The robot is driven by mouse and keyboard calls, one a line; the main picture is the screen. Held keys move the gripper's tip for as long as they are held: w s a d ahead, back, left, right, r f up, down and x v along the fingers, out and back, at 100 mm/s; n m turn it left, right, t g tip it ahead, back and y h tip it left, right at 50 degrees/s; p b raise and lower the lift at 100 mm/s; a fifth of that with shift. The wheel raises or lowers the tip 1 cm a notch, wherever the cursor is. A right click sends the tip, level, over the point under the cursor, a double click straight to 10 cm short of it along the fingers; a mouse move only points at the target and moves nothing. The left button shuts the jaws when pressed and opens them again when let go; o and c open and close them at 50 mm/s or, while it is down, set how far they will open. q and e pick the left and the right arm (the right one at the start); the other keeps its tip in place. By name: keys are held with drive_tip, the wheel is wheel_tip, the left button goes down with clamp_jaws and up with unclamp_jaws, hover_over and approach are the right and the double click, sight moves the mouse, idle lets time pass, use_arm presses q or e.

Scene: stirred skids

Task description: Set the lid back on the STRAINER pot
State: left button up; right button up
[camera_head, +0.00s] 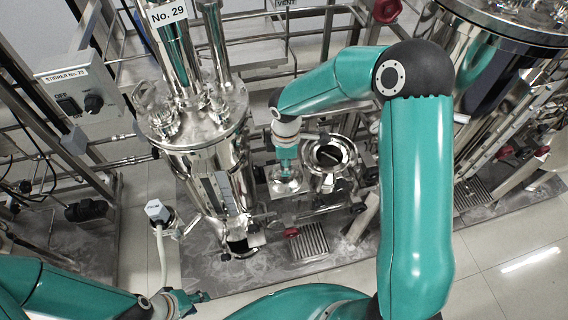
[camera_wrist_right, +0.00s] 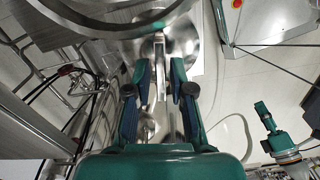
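The strainer pot (camera_head: 331,157) stands open in the middle of the head view, with a dark interior. My right gripper (camera_head: 286,158) is just left of its mouth, pointing down. The shiny metal lid (camera_head: 285,186) is under the fingers, beside the pot and not over its opening. In the right wrist view, the fingers of this gripper (camera_wrist_right: 160,72) stand close on both sides of a narrow upright metal handle and appear shut on it. My left gripper (camera_head: 196,299) is low in the head view, away from the pot; its finger gap is not clear.
A large steel vessel (camera_head: 205,140) marked No. 29 stands left of the pot. A stirrer switch box (camera_head: 82,98) is further left. Another big vessel (camera_head: 500,40) stands at right. Pipes and red knobs surround the pot. The pale floor (camera_head: 500,245) at lower right is clear.

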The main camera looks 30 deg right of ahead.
clamp_jaws()
drive_tip(key=shift+r, duration=0.25)
drive_tip(key=shift+r+p, duration=0.4)
drive_tip(key=shift+p, duration=0.05)
idle(0.3)
drive_tip(key=shift+r+p, duration=2.3)
drive_tip(key=shift+r, duration=0.75)
